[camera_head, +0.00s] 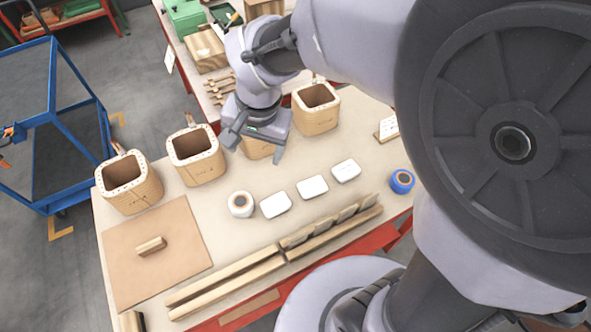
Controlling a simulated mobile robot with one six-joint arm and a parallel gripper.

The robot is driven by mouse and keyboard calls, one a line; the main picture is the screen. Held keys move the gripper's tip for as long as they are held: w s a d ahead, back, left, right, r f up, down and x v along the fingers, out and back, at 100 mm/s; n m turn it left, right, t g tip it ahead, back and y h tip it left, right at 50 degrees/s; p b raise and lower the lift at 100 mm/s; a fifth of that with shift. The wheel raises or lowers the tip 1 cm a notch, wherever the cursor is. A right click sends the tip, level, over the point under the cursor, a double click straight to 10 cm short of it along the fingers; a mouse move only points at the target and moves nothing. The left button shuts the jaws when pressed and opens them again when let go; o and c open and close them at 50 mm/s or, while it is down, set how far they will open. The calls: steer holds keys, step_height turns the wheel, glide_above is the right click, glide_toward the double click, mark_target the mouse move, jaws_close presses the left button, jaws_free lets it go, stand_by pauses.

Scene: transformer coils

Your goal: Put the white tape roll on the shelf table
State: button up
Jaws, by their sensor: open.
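The white tape roll (240,205) lies on the near wooden-topped table (215,230), left of several white blocks. It shows a dark centre. My gripper (253,152) is open, behind the tape roll and apart from it in the picture. It hangs in front of a tan coil (258,149), hiding much of it; I cannot tell whether they touch. No surface here is clearly marked as the shelf table. A second table (213,88) stands behind, partly hidden by my arm.
Square tan coils (130,183) stand along the table's back edge. White blocks (312,187), a blue tape roll (402,180) and wooden strips (230,275) lie nearby. A brown board (150,275) carries a small wood block. A blue cart (50,110) stands at left.

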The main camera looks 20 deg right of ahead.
steer(key=s+d+r+t, duration=0.2)
steer(key=s+d+r, duration=0.1)
steer(key=s, duration=0.4)
steer(key=s+d+r+n+t, duration=0.1)
steer(key=s+d+r, duration=0.1)
steer(key=s+r, duration=0.3)
steer(key=shift+s+d+r+n+t+y, duration=0.3)
steer(key=shift+s+d+t+y, duration=0.1)
steer(key=shift+s, duration=0.75)
steer(key=shift+f, duration=0.1)
